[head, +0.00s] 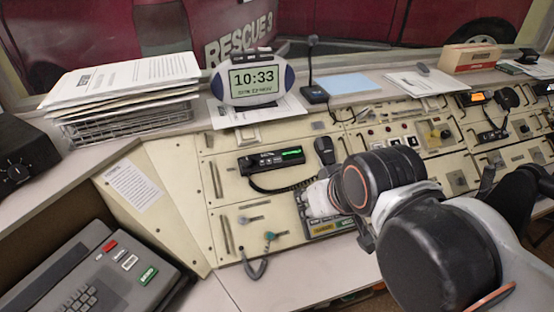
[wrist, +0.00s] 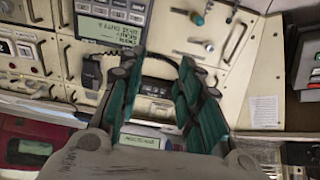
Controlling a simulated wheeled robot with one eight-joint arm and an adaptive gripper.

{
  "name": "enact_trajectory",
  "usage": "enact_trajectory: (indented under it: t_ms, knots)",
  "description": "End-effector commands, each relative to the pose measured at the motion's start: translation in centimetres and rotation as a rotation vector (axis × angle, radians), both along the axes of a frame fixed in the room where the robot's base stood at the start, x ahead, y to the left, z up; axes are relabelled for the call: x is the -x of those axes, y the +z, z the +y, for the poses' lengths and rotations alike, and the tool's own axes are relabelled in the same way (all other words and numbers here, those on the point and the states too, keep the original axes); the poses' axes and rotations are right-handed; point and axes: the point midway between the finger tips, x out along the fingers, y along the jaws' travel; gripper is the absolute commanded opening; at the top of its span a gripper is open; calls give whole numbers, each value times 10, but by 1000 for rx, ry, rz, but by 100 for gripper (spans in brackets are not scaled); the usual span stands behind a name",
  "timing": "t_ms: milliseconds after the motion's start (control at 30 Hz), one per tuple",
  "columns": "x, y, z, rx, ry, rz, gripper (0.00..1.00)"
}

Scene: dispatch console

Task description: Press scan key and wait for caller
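My gripper (head: 322,199) reaches down over the middle of the console in the head view. In the wrist view its two teal-padded fingers (wrist: 160,66) stand apart with nothing held between them. A black radio (head: 271,159) with a lit green display is mounted on the console left of my gripper; it also shows between my fingers in the wrist view (wrist: 156,87). A unit with a display and a row of keys (wrist: 112,20) is beyond my left finger; my gripper partly covers it in the head view (head: 333,226). I cannot read which key is the scan key.
A black handset (head: 324,150) hangs near the radio. A clock (head: 254,79), a desk microphone (head: 314,93) and a paper tray (head: 125,123) stand on the ledge. A grey keypad unit (head: 95,270) is at lower left.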

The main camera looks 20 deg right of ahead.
Motion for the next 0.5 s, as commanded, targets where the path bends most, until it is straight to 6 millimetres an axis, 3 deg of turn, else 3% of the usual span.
enact_trajectory:
  t_ms: [67, 200, 233, 500]
  knots:
    - [0, 0, 0, 0, 0, 0, 32]
    - [0, 0, 0, 0, 0, 0, 3]
    - [0, 0, 0, 0, 0, 0, 0]
    - [0, 0, 0, 0, 0, 0, 0]
